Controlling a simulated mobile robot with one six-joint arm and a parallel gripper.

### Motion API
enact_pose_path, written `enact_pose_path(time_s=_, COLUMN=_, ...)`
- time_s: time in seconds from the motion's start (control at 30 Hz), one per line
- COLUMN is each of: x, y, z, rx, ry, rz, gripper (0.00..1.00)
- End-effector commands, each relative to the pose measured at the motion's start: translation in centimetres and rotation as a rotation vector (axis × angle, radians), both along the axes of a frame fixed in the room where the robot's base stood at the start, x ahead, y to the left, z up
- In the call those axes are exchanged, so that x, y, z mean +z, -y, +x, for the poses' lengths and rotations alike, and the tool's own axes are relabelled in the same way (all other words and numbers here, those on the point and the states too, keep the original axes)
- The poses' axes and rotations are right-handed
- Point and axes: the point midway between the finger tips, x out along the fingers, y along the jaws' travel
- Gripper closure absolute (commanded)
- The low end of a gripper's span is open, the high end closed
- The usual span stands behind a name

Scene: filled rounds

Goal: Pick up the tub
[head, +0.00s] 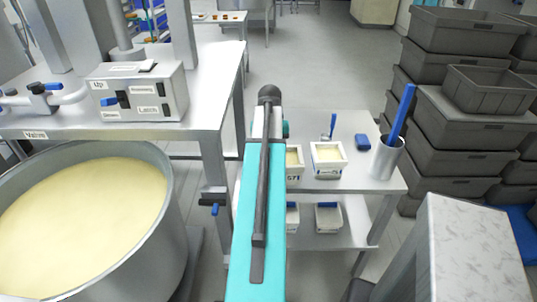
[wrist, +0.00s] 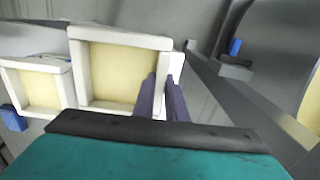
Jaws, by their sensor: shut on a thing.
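A white square tub with pale yellow filling (head: 293,172) stands on the small metal table, partly hidden behind my teal arm. In the wrist view the tub (wrist: 122,42) is close up, left of centre. My gripper (wrist: 163,86) has its two dark purple fingers shut on the tub's right wall, one finger inside the rim and one outside. In the head view the fingers are hidden behind my arm. I cannot tell whether the tub is clear of the table. A second filled white tub (head: 328,158) stands just right of it; it also shows in the wrist view (wrist: 38,86).
The small table (head: 365,196) also bears a metal cup (head: 386,160) with a blue-handled tool and a blue block (head: 362,142). More tubs sit on its lower shelf. Grey crates (head: 455,150) are stacked at right.

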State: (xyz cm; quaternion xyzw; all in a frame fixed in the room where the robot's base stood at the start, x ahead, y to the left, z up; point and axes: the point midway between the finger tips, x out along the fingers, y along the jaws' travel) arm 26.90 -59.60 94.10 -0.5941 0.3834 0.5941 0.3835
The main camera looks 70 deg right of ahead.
Motion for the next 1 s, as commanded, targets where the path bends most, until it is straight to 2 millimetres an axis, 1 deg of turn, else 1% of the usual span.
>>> enact_pose_path(time_s=0.03, x=0.0, y=-0.8, z=-0.4, rx=-0.001, ry=0.000, rz=-0.002, gripper=1.00)
enact_pose_path(time_s=0.2, x=0.2, y=-2.5, z=-1.4, rx=-0.001, ry=0.000, rz=-0.001, gripper=1.00)
enact_pose_path(time_s=0.5, x=0.5, y=-4.8, z=-2.7, rx=-0.001, ry=0.000, rz=-0.001, gripper=1.00)
enact_pose_path(time_s=0.7, x=0.6, y=-5.4, z=-3.0, rx=-0.001, ry=0.000, rz=-0.001, gripper=1.00)
enact_pose_path(time_s=1.0, x=0.7, y=-5.5, z=-3.1, rx=0.000, ry=0.000, rz=-0.001, gripper=1.00)
